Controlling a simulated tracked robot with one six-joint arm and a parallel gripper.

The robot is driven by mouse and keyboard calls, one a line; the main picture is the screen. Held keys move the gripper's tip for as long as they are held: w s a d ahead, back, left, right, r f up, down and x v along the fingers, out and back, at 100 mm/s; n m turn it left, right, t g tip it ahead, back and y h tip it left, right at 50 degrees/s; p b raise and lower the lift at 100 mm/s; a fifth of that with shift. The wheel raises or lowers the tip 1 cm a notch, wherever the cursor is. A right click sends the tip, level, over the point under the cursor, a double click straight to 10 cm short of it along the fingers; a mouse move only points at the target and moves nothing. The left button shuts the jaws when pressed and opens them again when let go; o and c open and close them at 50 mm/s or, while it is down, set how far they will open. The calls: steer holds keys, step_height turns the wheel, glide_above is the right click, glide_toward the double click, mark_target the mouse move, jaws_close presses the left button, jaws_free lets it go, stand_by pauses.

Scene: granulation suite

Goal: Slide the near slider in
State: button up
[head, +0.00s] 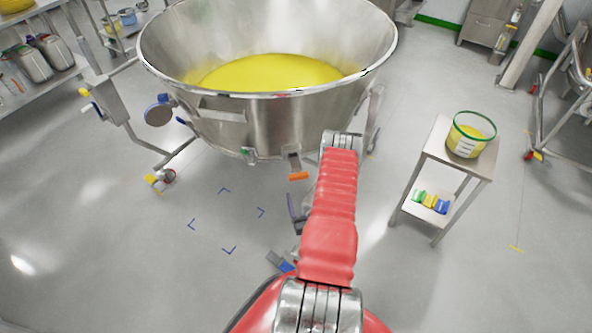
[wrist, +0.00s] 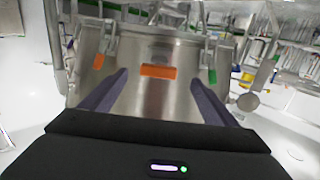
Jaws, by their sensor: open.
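A large steel bowl (head: 230,125) holding yellow material stands ahead of me. An orange tab (head: 298,176) sits low on its near side, below a steel bracket; it looks like the near slider. In the wrist view, a wide orange piece (wrist: 158,71) lies on the steel wall, centred between my fingers; I take it for the same tab. My gripper (wrist: 160,77) is open and empty, with its two dark fingers either side of that piece in the picture. I see no contact. In the head view my red arm hides most of the gripper.
A steel side table (head: 440,150) with a green-rimmed tub (head: 470,135) and small coloured items stands to the right. A wheeled steel frame (head: 110,95) is at left. Blue corner marks (head: 225,190) lie on clear floor. The wrist view shows a green tab (wrist: 212,76).

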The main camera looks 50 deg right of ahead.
mark_target(297, 169)
steer(key=shift+s+r, duration=0.1)
steer(key=shift+r, duration=0.35)
steer(key=shift+d, duration=0.1)
steer(key=x, duration=1.3)
steer(key=shift+w+d+r, duration=0.15)
steer(key=shift+w+r, duration=0.05)
steer(key=shift+w, duration=0.2)
